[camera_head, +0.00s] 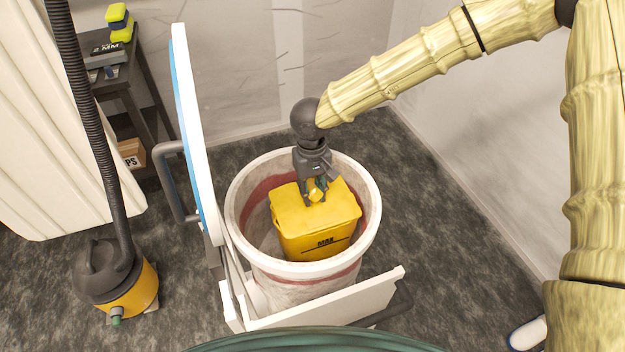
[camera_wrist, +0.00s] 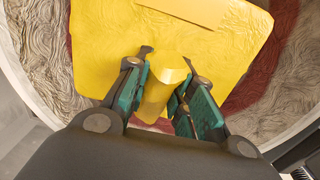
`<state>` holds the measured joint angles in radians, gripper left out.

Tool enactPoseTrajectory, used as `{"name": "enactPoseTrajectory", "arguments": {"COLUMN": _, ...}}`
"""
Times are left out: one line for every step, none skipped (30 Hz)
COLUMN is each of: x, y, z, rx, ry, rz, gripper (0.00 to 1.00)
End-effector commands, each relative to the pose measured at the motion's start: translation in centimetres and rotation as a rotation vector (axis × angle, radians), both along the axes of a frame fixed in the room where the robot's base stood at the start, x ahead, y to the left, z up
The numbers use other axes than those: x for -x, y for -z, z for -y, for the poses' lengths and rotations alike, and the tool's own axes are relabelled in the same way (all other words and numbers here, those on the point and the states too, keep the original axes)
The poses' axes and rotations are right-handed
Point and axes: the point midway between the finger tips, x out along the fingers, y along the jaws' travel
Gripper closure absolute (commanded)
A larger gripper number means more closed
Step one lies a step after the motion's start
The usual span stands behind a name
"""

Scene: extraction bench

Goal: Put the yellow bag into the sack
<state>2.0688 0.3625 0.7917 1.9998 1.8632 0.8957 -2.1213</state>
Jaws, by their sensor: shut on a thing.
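The yellow bag (camera_head: 314,221) is a boxy yellow bag with dark "MAX" lettering on its front. In the head view it is inside the mouth of the sack (camera_head: 298,267), a white round sack with a reddish band and an open top. The bag's upper part is level with the rim or near it; its underside is hidden. My gripper (camera_head: 316,194) is above the bag, pointing down, shut on a raised yellow tab on its top. In the wrist view the green-padded fingers (camera_wrist: 160,98) are on both sides of that tab, and the bag (camera_wrist: 206,48) lies beyond them.
A white-and-blue panel (camera_head: 190,130) stands close on the sack's left, and a white flat part (camera_head: 330,303) is in front. A yellow-black vacuum (camera_head: 117,277) with a hose is at left. A dark shelf (camera_head: 135,90) stands behind. Walls are behind and right.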

Motion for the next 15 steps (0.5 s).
{"name": "enactPoseTrajectory", "arguments": {"x": -0.1, "y": 0.0, "z": -0.1, "rx": -0.001, "ry": 0.0, "rz": 0.002, "gripper": 1.0}}
{"name": "enactPoseTrajectory", "arguments": {"x": -0.1, "y": 0.1, "z": -0.1, "rx": -0.001, "ry": 0.0, "rz": 0.002, "gripper": 1.0}}
{"name": "enactPoseTrajectory", "arguments": {"x": -0.1, "y": 0.2, "z": -0.1, "rx": -0.001, "ry": 0.0, "rz": 0.002, "gripper": 1.0}}
{"name": "enactPoseTrajectory", "arguments": {"x": -0.1, "y": 0.3, "z": -0.1, "rx": -0.001, "ry": 0.0, "rz": 0.002, "gripper": 1.0}}
{"name": "enactPoseTrajectory", "arguments": {"x": -0.1, "y": 0.4, "z": -0.1, "rx": -0.001, "ry": -0.001, "rz": 0.002, "gripper": 1.0}}
{"name": "enactPoseTrajectory", "arguments": {"x": -0.1, "y": 0.6, "z": -0.1, "rx": -0.001, "ry": -0.001, "rz": 0.002, "gripper": 1.0}}
{"name": "enactPoseTrajectory", "arguments": {"x": -0.1, "y": 0.8, "z": -0.1, "rx": -0.002, "ry": -0.001, "rz": 0.002, "gripper": 1.0}}
{"name": "enactPoseTrajectory", "arguments": {"x": -0.1, "y": 1.1, "z": -0.1, "rx": -0.002, "ry": -0.001, "rz": 0.002, "gripper": 1.0}}
{"name": "enactPoseTrajectory", "arguments": {"x": 0.0, "y": 1.5, "z": -0.1, "rx": -0.001, "ry": 0.0, "rz": 0.001, "gripper": 1.0}}
{"name": "enactPoseTrajectory", "arguments": {"x": 0.0, "y": 1.8, "z": 0.0, "rx": 0.0, "ry": 0.0, "rz": 0.001, "gripper": 1.0}}
{"name": "enactPoseTrajectory", "arguments": {"x": -0.1, "y": 2.2, "z": 0.0, "rx": 0.0, "ry": 0.001, "rz": 0.0, "gripper": 1.0}}
{"name": "enactPoseTrajectory", "arguments": {"x": -0.1, "y": 2.7, "z": 0.0, "rx": 0.0, "ry": 0.001, "rz": 0.001, "gripper": 1.0}}
{"name": "enactPoseTrajectory", "arguments": {"x": -0.1, "y": 3.1, "z": -0.1, "rx": 0.0, "ry": 0.0, "rz": 0.001, "gripper": 1.0}}
{"name": "enactPoseTrajectory", "arguments": {"x": -0.1, "y": 3.5, "z": -0.1, "rx": 0.0, "ry": 0.0, "rz": 0.001, "gripper": 1.0}}
{"name": "enactPoseTrajectory", "arguments": {"x": -0.1, "y": 3.9, "z": -0.1, "rx": 0.0, "ry": 0.0, "rz": 0.001, "gripper": 1.0}}
